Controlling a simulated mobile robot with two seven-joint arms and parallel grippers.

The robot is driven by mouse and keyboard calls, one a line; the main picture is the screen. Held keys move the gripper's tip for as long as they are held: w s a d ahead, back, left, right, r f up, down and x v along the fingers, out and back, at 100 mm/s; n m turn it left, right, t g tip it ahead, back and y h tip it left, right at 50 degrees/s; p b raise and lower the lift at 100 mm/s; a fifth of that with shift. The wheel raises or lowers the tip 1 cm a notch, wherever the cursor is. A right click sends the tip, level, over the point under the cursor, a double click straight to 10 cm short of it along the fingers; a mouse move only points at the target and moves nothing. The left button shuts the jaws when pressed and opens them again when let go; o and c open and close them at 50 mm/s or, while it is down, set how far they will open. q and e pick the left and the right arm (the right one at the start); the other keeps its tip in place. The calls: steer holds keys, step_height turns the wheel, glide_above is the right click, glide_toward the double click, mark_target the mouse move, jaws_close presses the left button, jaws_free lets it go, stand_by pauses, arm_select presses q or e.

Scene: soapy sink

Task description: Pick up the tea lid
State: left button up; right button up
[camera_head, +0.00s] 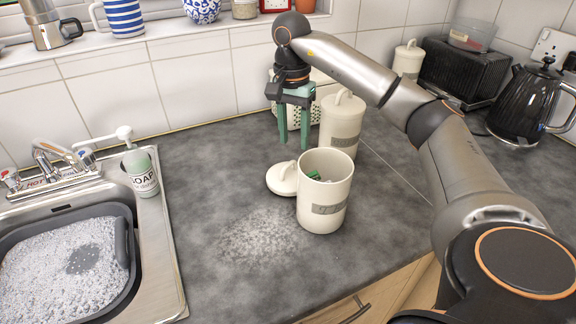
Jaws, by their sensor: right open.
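The tea lid (283,179) is cream with a small knob on top. It lies on the dark grey worktop, against or just beside the left of an open cream canister (324,213). The canister's label is too small to read, and something green shows inside it. My right gripper (293,142) has green fingers pointing down. It is open and empty, above and slightly behind the lid, apart from it. My left gripper is not in view.
A lidded cream canister (341,124) stands behind the open one. A sink (75,262) with suds and a soap bottle (140,172) are at the left. A kettle (530,103) and black toaster (462,72) are at the right. The worktop left of the lid is clear.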

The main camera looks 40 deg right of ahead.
mark_target(289, 172)
steer(key=shift+s+f, duration=0.2)
steer(key=shift+f, duration=2.95)
jaws_close()
